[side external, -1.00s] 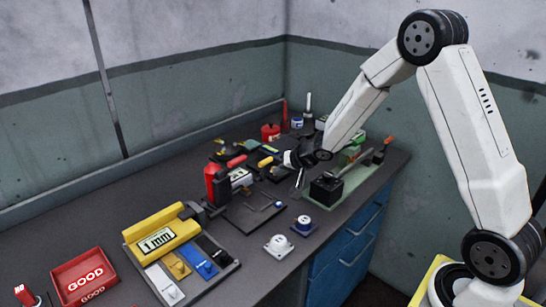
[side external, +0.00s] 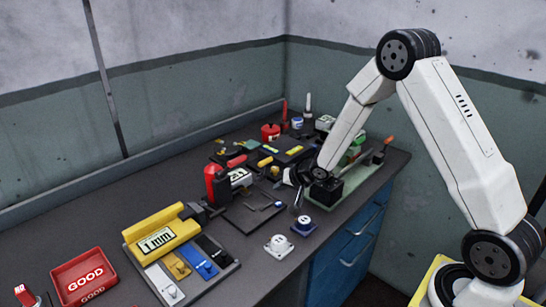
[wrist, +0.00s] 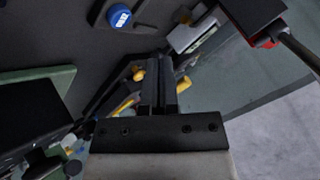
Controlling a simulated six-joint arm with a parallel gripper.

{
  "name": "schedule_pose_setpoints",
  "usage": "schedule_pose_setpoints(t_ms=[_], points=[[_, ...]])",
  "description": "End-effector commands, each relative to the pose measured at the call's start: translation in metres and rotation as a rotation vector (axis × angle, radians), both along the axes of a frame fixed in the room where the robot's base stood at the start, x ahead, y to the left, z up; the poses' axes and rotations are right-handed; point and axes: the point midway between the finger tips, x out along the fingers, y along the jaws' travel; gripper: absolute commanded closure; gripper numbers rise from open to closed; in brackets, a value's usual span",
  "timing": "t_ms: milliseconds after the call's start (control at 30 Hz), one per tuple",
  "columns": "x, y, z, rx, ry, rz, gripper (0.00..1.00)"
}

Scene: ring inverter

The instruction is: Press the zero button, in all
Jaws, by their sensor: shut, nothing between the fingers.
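Two round push buttons stand on square bases near the bench's front edge. One is white (side external: 279,243). The other is blue with a white top (side external: 304,223), and a blue button with white lettering also shows at the top of the wrist view (wrist: 119,16). The lettering is too small to read, so I cannot tell which is the zero button. My gripper (side external: 297,206) is shut and empty, pointing down just behind the blue button and apart from it. Its closed fingers show in the wrist view (wrist: 157,62).
A black block on a green plate (side external: 350,184) stands right of my gripper. A red clamp device with a small display (side external: 212,184) is to the left. A yellow gauge (side external: 160,238) and red GOOD tray (side external: 84,275) stand front left.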

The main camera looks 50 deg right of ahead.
Motion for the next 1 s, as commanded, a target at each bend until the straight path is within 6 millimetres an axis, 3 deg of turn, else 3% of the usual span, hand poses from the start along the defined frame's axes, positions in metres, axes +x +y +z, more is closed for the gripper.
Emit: schedule_pose_setpoints(t_ms=[400,1000], points=[[0.000,0.000,-0.031,0.000,0.001,0.001,1.00],[0.000,0.000,-0.034,-0.001,0.000,0.001,1.00]])
